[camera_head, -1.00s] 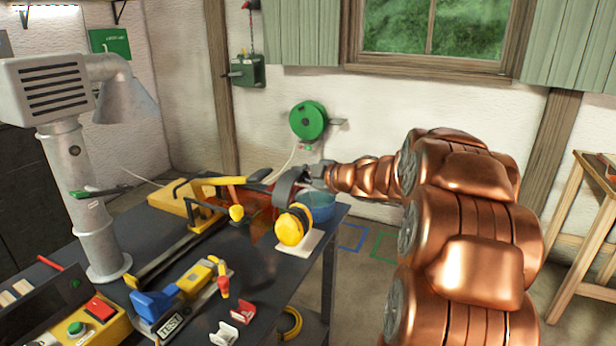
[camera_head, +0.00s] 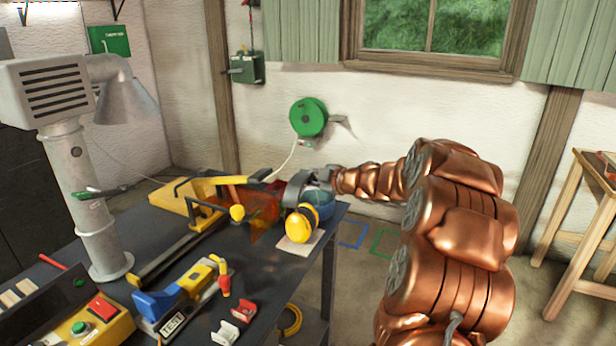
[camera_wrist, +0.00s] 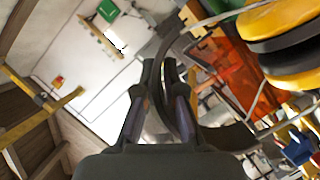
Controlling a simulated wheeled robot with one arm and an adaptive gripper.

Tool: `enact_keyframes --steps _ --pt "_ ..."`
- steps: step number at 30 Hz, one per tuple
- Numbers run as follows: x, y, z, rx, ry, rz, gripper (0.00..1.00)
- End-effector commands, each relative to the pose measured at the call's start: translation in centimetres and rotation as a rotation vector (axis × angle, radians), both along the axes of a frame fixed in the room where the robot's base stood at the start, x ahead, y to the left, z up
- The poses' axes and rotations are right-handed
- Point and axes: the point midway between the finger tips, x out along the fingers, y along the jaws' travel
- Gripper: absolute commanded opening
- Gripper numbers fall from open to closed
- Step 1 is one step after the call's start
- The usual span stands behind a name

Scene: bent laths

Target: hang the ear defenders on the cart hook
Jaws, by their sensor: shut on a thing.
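The ear defenders (camera_head: 301,224) have yellow cups and a dark grey headband. In the wrist view my fingertips (camera_wrist: 165,75) close around the curved band, and the yellow and black ear defenders (camera_wrist: 285,25) fill the upper right. Whether the cups touch the pale pad under them is hard to tell. I cannot make out the cart hook in either view.
The dark bench (camera_head: 240,275) carries a yellow tool, an orange translucent sheet (camera_head: 266,222), a blue and yellow device and a button box (camera_head: 95,325). A grey extraction column (camera_head: 90,200) stands at left. The floor right of the bench has blue and green outlines.

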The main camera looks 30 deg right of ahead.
Motion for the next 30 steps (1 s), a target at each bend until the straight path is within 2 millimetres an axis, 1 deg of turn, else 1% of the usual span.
enact_keyframes --steps 9,14,15,21,22,30 --pt "0.00 0.01 -0.12 0.000 -0.001 -0.001 0.00" --pt "-0.01 0.03 -0.58 -0.001 0.000 -0.001 0.00" --pt "-0.01 0.04 -0.56 -0.001 0.000 0.000 0.10" --pt "0.00 0.04 -0.51 0.000 0.000 0.000 0.31" --pt "0.00 0.04 -0.51 0.000 0.000 0.000 0.33" --pt "0.00 0.04 -0.51 0.000 0.001 -0.001 0.33"
